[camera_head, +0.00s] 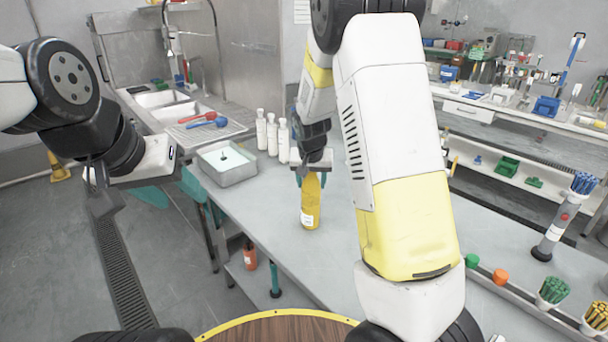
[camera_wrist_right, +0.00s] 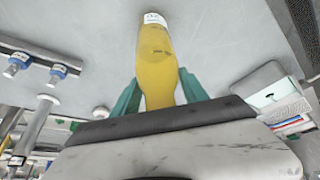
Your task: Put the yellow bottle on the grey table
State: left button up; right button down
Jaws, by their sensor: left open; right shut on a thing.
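The yellow bottle (camera_head: 311,205) is upright in my right gripper (camera_head: 312,172), over the left part of the grey table (camera_head: 270,215). In the right wrist view the bottle (camera_wrist_right: 157,65) sits between the teal fingers of my right gripper (camera_wrist_right: 158,95), its white-labelled end pointing at the grey surface. I cannot tell whether its base touches the table. My left gripper (camera_head: 172,192) is open and empty, to the left of the table's edge.
A grey metal tray (camera_head: 226,176) and several white bottles (camera_head: 272,135) stand at the table's back left. A sink (camera_head: 165,98) with red and blue utensils beside it lies behind. Green and orange caps (camera_head: 500,276) and brush pots (camera_head: 552,291) are at the right. Table around the bottle is clear.

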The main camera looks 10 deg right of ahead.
jog(key=c, duration=0.6)
grip_release()
jog(key=shift+f, duration=0.15)
jog(key=shift+r, duration=0.3)
jog(key=v, duration=1.1)
jog(key=s+d+r+n+y, duration=0.1)
jog(key=s+r, duration=0.3)
jog(key=s, duration=0.9)
jog(key=s+d+r+n+t+y, duration=0.1)
jog(key=s+r, duration=0.4)
jog(key=s, duration=0.8)
jog(key=shift+s+n+y, duration=0.15)
jog(key=shift+n+y, duration=0.25)
jog(key=shift+y, duration=0.2)
